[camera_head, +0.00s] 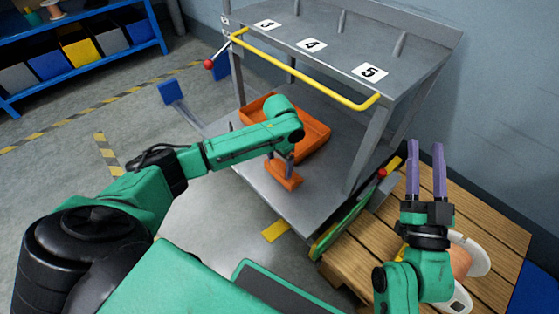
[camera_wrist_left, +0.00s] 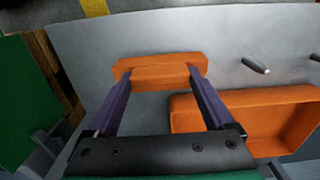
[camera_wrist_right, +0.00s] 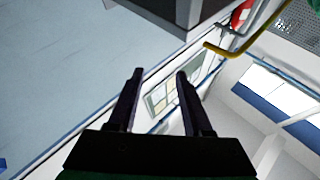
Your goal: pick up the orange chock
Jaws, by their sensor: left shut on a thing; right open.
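The orange chock (camera_head: 283,176) is on or just above the grey lower shelf of the metal rack, near its front edge. It also shows in the left wrist view (camera_wrist_left: 160,72), between the purple fingers. My left gripper (camera_head: 283,161) reaches down over the lower shelf and is shut on the chock, with one finger at each side. Whether the chock touches the shelf I cannot tell. My right gripper (camera_head: 426,148) is raised above the wooden pallet, fingers pointing up, open and empty. In the right wrist view (camera_wrist_right: 158,88) nothing is between its fingers.
An orange tray (camera_head: 315,136) sits on the lower shelf (camera_head: 305,203), beside the chock. Shelf pegs (camera_wrist_left: 256,66) stick up nearby. The upper shelf with numbers and a yellow rail (camera_head: 300,68) overhangs. The wooden pallet (camera_head: 502,208) with white-and-orange items stands at the right.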

